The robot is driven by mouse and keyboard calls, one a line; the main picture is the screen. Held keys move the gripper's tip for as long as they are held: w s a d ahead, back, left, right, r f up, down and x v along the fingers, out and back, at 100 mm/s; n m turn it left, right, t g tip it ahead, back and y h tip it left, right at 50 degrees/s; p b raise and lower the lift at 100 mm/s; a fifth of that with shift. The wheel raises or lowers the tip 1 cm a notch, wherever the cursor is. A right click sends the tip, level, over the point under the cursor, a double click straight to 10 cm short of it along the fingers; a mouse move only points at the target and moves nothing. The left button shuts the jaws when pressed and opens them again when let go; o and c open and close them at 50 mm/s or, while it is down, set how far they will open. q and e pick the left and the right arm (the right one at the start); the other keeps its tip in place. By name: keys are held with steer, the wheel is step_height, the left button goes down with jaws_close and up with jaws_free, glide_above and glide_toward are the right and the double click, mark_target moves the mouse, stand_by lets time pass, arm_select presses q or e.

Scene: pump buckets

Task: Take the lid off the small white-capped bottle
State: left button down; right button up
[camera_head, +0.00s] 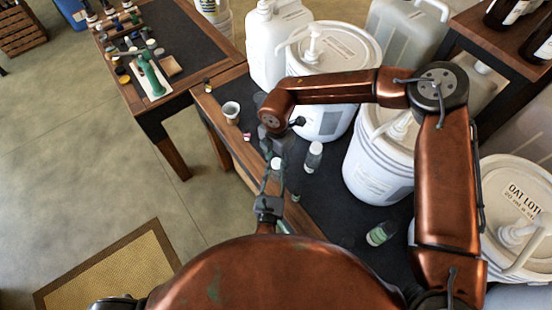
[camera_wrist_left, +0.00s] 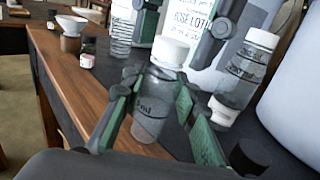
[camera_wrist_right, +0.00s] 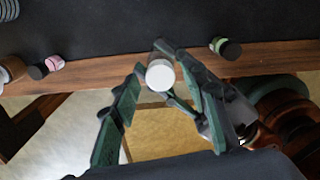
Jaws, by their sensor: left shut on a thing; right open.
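The small white-capped bottle is clear; its body (camera_wrist_left: 152,108) stands between my left gripper's fingers (camera_wrist_left: 157,84) in the left wrist view, gripped by them. Its white cap (camera_wrist_left: 170,50) is on top, and also shows in the head view (camera_head: 277,163) and the right wrist view (camera_wrist_right: 160,74). My left gripper comes in from below in the head view (camera_head: 270,185). My right gripper (camera_head: 277,145) reaches down from above. Its fingers (camera_wrist_right: 152,62) are open around the cap in the right wrist view; whether either touches it I cannot tell. The bottle's base is partly hidden.
Another white-capped bottle (camera_head: 313,156) stands close on the right. A bottle with a green label (camera_head: 381,233) is nearer the front right. White pump buckets (camera_head: 378,165) crowd the table's right side.

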step_height(320, 180, up, 4)
steer(key=shift+r, duration=0.2)
steer(key=shift+c, duration=0.5)
step_height(320, 180, up, 3)
steer(key=m, duration=0.4)
steer(key=shift+d+f+m, duration=0.1)
steer(key=shift+m, duration=1)
steer(key=shift+f, duration=3.7)
steer(key=shift+c, duration=0.4)
jaws_close()
steer(key=shift+n, duration=1.5)
steer(key=shift+o, duration=0.9)
jaws_free()
